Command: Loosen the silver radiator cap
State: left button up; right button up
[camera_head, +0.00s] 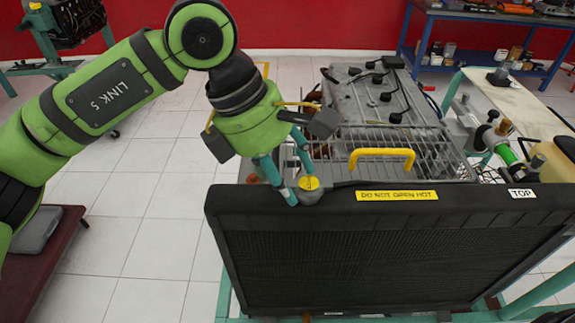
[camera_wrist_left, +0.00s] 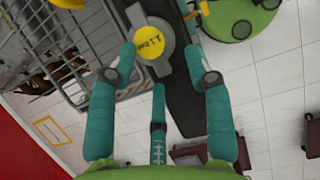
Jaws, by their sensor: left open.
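The silver radiator cap (camera_head: 309,184) with a round yellow label sits on the top edge of the black radiator (camera_head: 380,265), near its left end. My left gripper (camera_head: 299,180) comes down from the upper left, and its teal fingers stand around the cap's place. In the left wrist view the cap (camera_wrist_left: 152,62) lies between and beyond the spread fingers of the gripper (camera_wrist_left: 160,62). The fingers are open, with a visible gap to the cap on the right side. In the head view the fingers hide part of the cap. My right gripper is not in view.
A yellow handle (camera_head: 382,153) rises from a metal grille (camera_head: 430,150) just behind the radiator. Labels read "DO NOT OPEN HOT" (camera_head: 397,194) and "TOP" (camera_head: 522,193). A dark red table (camera_head: 45,265) stands at left. Tiled floor is clear between table and radiator.

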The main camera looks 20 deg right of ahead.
pick_arm(q)
jog(key=shift+f, duration=0.2)
jog(key=shift+d, duration=0.1)
grip_shut()
